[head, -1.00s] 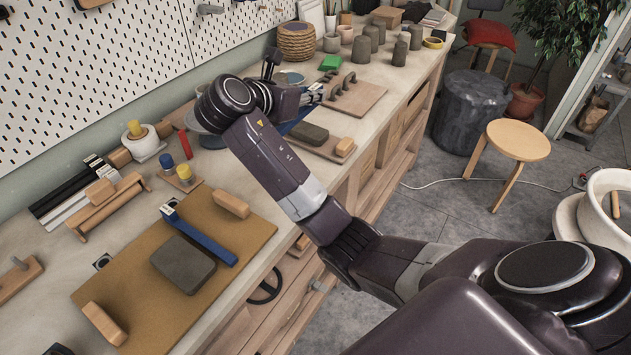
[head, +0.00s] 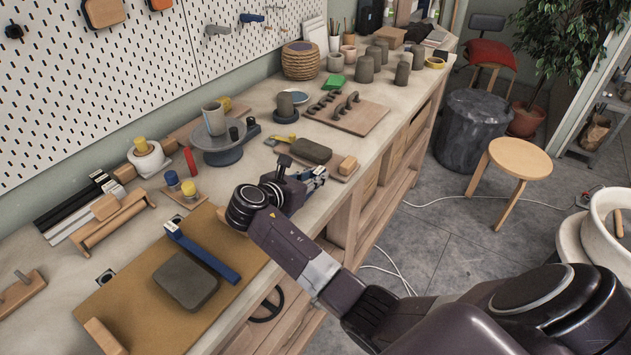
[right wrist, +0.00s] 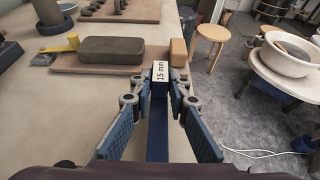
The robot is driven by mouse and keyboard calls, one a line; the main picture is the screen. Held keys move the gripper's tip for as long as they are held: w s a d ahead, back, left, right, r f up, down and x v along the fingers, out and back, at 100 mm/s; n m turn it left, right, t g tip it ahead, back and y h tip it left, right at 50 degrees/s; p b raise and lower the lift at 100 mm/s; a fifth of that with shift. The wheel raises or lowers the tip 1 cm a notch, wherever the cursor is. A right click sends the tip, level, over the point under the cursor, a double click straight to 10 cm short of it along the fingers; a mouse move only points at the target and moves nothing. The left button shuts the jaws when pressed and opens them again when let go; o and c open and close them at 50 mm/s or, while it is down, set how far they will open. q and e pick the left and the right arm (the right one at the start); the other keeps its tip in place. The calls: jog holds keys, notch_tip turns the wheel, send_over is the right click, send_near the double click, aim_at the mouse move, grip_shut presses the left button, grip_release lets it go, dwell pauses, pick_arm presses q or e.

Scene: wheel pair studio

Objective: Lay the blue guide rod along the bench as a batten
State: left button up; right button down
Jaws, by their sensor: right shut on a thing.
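My right gripper (head: 314,175) is shut on a blue guide rod (right wrist: 157,135) labelled "15 mm". In the right wrist view the rod runs lengthwise between the fingers (right wrist: 160,84); in the head view the gripper and wrist hide most of it. The gripper is over the bench's front side, near a board with a dark clay block. My left gripper is out of view.
A banding wheel (head: 219,151) carrying a clay cylinder stands behind the gripper. The dark clay block (head: 311,150) and a small wooden block (head: 348,165) are close by. Wooden holders and sticks (head: 75,215) lie at the left. The bench's front edge drops to the floor.

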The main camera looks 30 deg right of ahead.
jog(key=shift+f, duration=1)
jog(key=c, duration=1.8)
grip_release()
jog(key=shift+f, duration=0.15)
jog(key=shift+c, duration=0.2)
jog(key=shift+a+r, duration=0.15)
jog(key=shift+r, duration=0.05)
jog(key=b+v, duration=0.1)
jog(key=v, duration=1)
jog(key=shift+s+a+r, duration=0.15)
jog(key=shift+s+a, duration=0.1)
